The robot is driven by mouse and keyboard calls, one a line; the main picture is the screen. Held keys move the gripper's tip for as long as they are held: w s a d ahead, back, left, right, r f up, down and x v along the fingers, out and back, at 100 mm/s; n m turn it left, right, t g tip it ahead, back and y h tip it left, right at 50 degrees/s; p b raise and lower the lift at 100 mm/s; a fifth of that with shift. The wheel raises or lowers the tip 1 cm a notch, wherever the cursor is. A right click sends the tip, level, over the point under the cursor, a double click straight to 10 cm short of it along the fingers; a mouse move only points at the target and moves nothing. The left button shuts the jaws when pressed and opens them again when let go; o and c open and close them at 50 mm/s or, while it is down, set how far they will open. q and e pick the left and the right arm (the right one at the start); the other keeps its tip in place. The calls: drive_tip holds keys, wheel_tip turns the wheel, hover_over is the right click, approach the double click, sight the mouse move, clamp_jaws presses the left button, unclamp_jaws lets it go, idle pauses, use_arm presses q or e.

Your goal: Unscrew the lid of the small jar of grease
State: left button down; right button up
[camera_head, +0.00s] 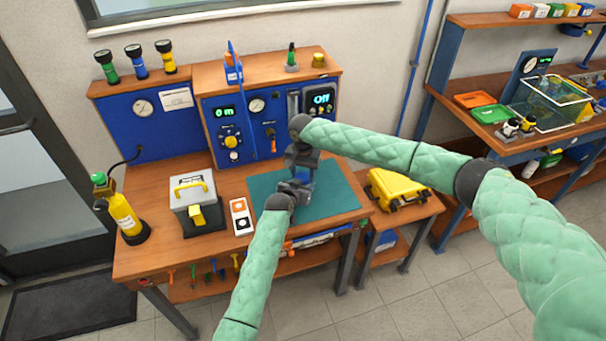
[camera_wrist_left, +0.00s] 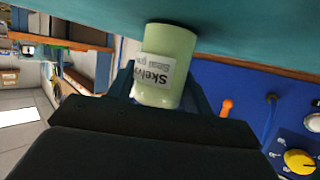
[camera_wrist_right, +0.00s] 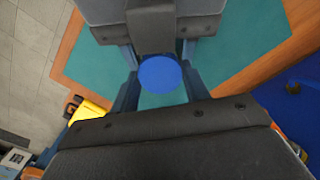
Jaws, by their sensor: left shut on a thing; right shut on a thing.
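The small jar (camera_wrist_left: 168,55) shows in the left wrist view as a pale green cylinder with a white printed label. My left gripper (camera_wrist_left: 163,88) is shut around its body. The jar is close to the teal mat; I cannot tell whether it touches it. The blue lid (camera_wrist_right: 160,75) shows round in the right wrist view, between the fingers of my right gripper (camera_wrist_right: 160,88), which is shut on it from above. In the head view my left gripper (camera_head: 298,186) and right gripper (camera_head: 302,157) meet over the mat and mostly hide the jar. I cannot tell whether the lid is loose.
The teal mat (camera_head: 335,193) lies on the wooden bench around the grippers. A two-button box (camera_head: 241,216), a grey case (camera_head: 197,205) and a yellow bottle (camera_head: 123,214) stand to the left. The blue instrument panel (camera_head: 215,148) rises behind. A yellow case (camera_head: 395,187) is at right.

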drive_tip(key=n, duration=0.8)
drive_tip(key=shift+d, duration=0.1)
drive_tip(key=o, duration=1)
drive_tip(key=shift+o, duration=0.4)
